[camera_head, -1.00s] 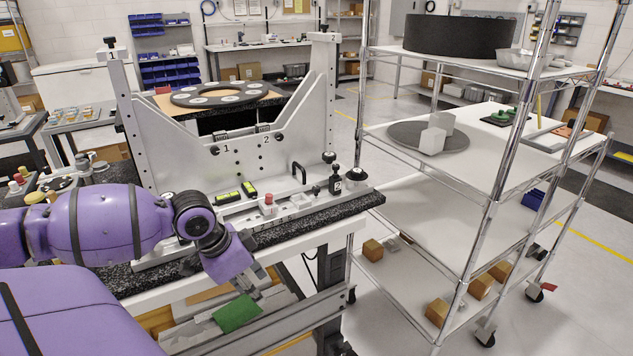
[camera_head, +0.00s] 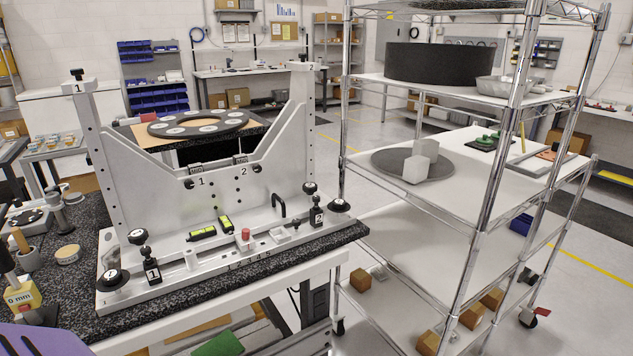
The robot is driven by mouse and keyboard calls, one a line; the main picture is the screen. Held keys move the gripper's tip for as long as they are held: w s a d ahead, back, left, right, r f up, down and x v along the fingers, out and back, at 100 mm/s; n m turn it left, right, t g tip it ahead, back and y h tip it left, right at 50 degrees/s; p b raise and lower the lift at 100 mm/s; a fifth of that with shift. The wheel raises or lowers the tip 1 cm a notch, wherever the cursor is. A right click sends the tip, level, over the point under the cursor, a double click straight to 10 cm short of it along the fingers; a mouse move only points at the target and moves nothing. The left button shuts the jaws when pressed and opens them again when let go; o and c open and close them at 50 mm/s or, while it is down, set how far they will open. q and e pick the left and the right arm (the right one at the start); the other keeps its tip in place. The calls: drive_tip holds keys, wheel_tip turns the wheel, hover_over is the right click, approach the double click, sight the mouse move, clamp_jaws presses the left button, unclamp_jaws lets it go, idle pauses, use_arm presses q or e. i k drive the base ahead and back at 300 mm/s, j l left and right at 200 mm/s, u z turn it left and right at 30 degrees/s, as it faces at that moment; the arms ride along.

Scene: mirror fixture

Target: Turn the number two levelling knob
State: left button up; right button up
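The grey mirror fixture (camera_head: 190,209) stands on the speckled black slab. At its right front corner is a low round black knob (camera_head: 339,205); any number on it is too small to read. Beside it stands a black block marked 2 (camera_head: 318,217) with a ball knob (camera_head: 309,188) above. A matching low black knob marked 1 (camera_head: 113,279) is at the left front corner, beside a block marked 1 (camera_head: 152,271) with a ball knob (camera_head: 138,236). The posts also carry 1 and 2, with small black knobs on top.
A wire shelf rack (camera_head: 418,182) stands close to the right of the fixture. A yellow-labelled 6 mm tool (camera_head: 22,295) and small pots lie at the slab's left. Black-and-yellow levels (camera_head: 203,233) and a red-topped part (camera_head: 246,235) sit on the fixture base.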

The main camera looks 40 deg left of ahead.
sight(309, 188)
drive_tip(key=i+u, duration=0.35)
drive_tip(key=i, duration=0.9)
drive_tip(key=l, duration=0.05)
